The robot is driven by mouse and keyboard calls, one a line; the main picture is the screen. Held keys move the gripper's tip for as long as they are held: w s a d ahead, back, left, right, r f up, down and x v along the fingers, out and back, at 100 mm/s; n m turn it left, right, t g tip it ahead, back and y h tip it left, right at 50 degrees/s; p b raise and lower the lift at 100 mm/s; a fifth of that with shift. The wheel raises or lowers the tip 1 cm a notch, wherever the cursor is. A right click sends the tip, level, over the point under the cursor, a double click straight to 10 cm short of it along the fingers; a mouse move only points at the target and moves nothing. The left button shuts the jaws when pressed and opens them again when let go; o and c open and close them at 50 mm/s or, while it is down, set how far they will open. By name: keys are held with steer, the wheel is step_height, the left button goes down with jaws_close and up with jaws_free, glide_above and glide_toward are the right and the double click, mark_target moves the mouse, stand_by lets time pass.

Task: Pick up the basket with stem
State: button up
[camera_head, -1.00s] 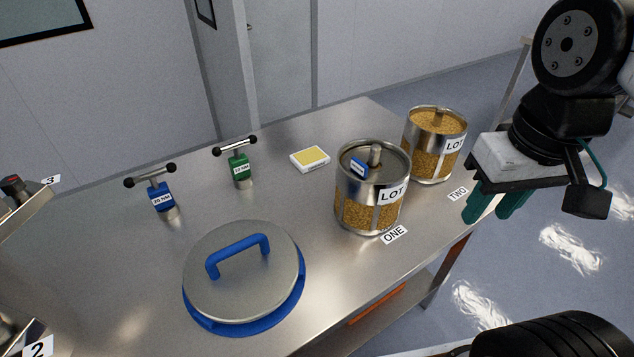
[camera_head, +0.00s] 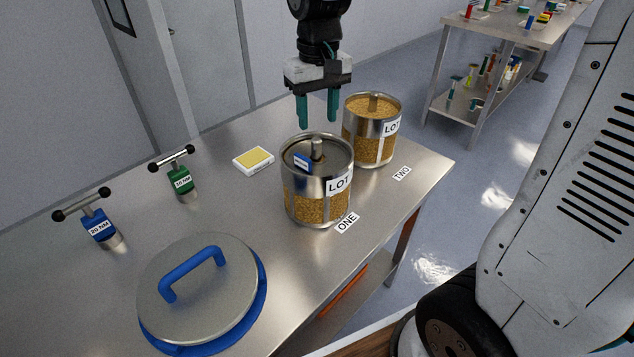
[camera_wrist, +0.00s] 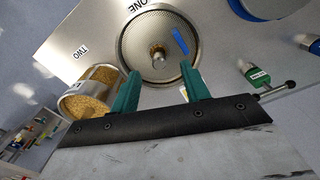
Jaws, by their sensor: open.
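Two metal baskets with a central stem and a LOT label stand on the steel table. The basket by the ONE label (camera_head: 317,194) has a grey top with a blue tag beside its stem (camera_head: 316,148). The basket by the TWO label (camera_head: 371,143) is filled with golden grains and has a shorter-looking stem (camera_head: 373,103). My gripper (camera_head: 317,125) is open and empty, its green fingers pointing down above and behind the ONE basket. In the wrist view the ONE basket's stem (camera_wrist: 158,55) shows beyond the gap between the fingers, and the TWO basket (camera_wrist: 93,92) is at the left.
A round lid with a blue handle (camera_head: 203,285) lies at the front left. A blue torque tool (camera_head: 99,225), a green torque tool (camera_head: 181,180) and a yellow-topped white box (camera_head: 254,160) stand on the table (camera_head: 220,225). Another table (camera_head: 510,32) is at the back right.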

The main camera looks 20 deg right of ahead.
mark_target(316, 138)
steer(key=shift+w+a+f, duration=0.1)
steer(key=shift+w+f, duration=0.2)
steer(key=shift+w, duration=0.15)
steer(key=shift+w+f, duration=0.15)
steer(key=shift+f, duration=0.15)
steer(key=f, duration=0.7)
steer(key=shift+w+d+f, duration=0.1)
steer(key=shift+d+f, duration=0.05)
steer(key=shift+d, duration=0.15)
jaws_close()
steer(key=shift+w, duration=0.1)
stand_by(0.4)
